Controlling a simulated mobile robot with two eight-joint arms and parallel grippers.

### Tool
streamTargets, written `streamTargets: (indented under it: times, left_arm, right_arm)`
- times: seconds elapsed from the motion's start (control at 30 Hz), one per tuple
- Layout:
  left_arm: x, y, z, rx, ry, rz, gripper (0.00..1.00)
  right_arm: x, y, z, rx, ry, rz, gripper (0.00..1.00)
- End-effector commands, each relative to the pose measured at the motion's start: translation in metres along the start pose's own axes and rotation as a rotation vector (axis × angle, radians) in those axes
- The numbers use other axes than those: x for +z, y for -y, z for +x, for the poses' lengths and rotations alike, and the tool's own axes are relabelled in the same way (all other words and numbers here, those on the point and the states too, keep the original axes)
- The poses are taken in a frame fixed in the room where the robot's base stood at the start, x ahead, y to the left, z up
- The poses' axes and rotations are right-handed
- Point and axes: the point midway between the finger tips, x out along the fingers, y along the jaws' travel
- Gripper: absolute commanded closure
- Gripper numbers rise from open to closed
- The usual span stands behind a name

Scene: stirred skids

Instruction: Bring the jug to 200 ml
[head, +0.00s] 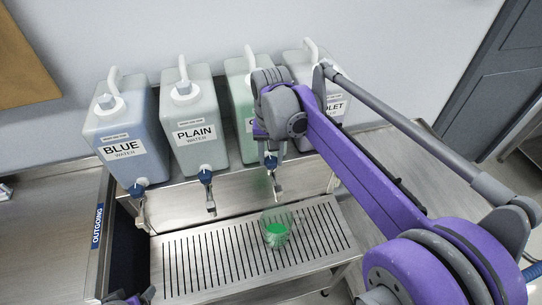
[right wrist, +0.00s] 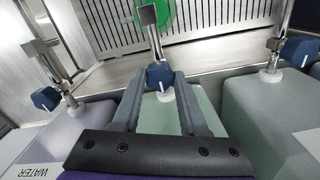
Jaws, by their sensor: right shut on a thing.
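The clear jug (head: 275,230) stands upright on the slatted drip tray, below the tap of the green water container (head: 240,95). It holds green liquid in its lower part; I cannot read any marks on it. In the right wrist view the green liquid (right wrist: 168,14) shows partly behind the tap's spout. My right gripper (head: 270,160) is at this container's tap, shut on its blue handle (right wrist: 160,76), with one finger on either side. I cannot tell whether liquid is running from the spout.
Containers labelled BLUE (head: 122,130) and PLAIN (head: 195,120) stand to the left; another (head: 335,105) stands right, partly behind my arm. The slatted tray (head: 200,262) is otherwise clear. A dark bin labelled OUTGOING (head: 97,226) is at left.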

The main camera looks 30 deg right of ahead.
Motion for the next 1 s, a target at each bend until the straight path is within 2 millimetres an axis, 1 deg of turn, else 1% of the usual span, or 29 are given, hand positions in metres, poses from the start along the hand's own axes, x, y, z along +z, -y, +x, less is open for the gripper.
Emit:
streamTargets:
  times: [0.2, 0.67, 0.7, 0.83, 1.0]
  left_arm:
    - [0.0001, 0.0, 0.0001, 0.0, 0.0, 0.0, 0.22]
    - [0.0001, 0.0, 0.0001, 0.0, 0.0, 0.0, 0.22]
    - [0.0001, 0.0, 0.0001, 0.0, 0.0, 0.0, 0.22]
    - [0.0002, 0.0, 0.0001, 0.0, 0.0, 0.0, 0.22]
    - [0.0002, 0.0, 0.0002, 0.0, 0.0, 0.0, 0.22]
  right_arm:
    - [-0.0002, 0.0, -0.0005, 0.0, -0.001, 0.052, 1.0]
    - [-0.0001, 0.0, -0.0004, 0.0, 0.0, 0.064, 1.0]
    - [-0.0001, 0.0, -0.0004, 0.0, 0.0, 0.063, 0.51]
    - [-0.0001, 0.0, -0.0003, 0.0, 0.0, 0.063, 0.28]
    - [-0.0001, 0.0, -0.0002, 0.0, 0.0, 0.062, 0.27]
